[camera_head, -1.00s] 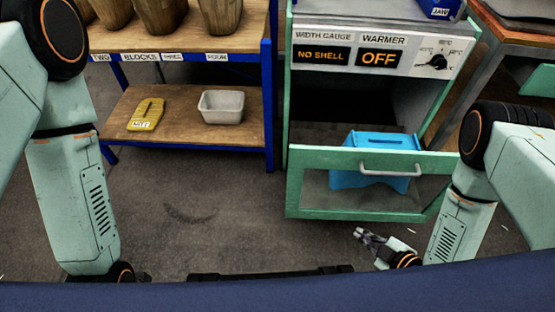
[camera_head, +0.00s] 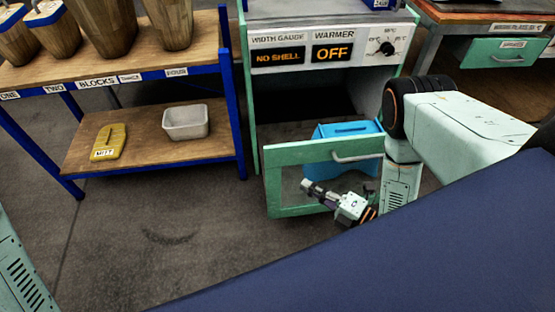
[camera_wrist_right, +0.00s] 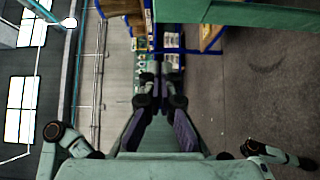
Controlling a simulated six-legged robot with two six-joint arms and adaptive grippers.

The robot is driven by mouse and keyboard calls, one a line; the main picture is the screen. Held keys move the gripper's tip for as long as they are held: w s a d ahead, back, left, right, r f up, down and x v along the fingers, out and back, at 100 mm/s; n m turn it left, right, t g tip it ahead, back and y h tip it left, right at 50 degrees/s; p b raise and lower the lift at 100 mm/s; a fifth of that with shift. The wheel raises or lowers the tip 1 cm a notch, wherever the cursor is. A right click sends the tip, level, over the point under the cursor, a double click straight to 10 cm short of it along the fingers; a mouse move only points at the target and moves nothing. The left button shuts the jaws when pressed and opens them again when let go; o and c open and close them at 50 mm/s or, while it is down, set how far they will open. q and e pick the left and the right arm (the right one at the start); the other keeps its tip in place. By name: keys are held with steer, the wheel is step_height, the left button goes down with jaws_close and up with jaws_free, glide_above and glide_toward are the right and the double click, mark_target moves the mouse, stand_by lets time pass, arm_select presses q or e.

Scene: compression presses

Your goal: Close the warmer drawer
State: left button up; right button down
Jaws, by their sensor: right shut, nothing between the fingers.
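The warmer (camera_head: 250,110) is a green cabinet with a grey panel reading "NO SHELL" and "OFF". Its drawer (camera_head: 285,190) is pulled out, with a green-framed clear front and a grey handle (camera_head: 357,156). A blue box (camera_head: 345,131) sits inside the drawer. My right gripper (camera_head: 306,186) is shut and empty, in front of the drawer front and below the handle in the head view; whether it touches the front I cannot tell. Its fingers also show in the right wrist view (camera_wrist_right: 160,88). My left arm shows only at the lower left edge; its gripper is out of view.
Another bench with a green drawer (camera_head: 508,52) stands at the right. The floor (camera_head: 190,230) before the shelf is clear.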

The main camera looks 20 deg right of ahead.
mark_target(276, 158)
steer(key=shift+w+d+b+x, duration=0.3)
steer(key=shift+b+x, duration=0.45)
steer(key=shift+x, duration=1.35)
steer(key=shift+w+d+b+x, duration=0.1)
steer(key=shift+d+b+x, duration=0.5)
steer(key=shift+x, duration=1.55)
steer(key=shift+w+d+b+x, duration=0.2)
steer(key=shift+b+x, duration=0.7)
steer(key=shift+x, duration=1.2)
steer(key=shift+w, duration=0.15)
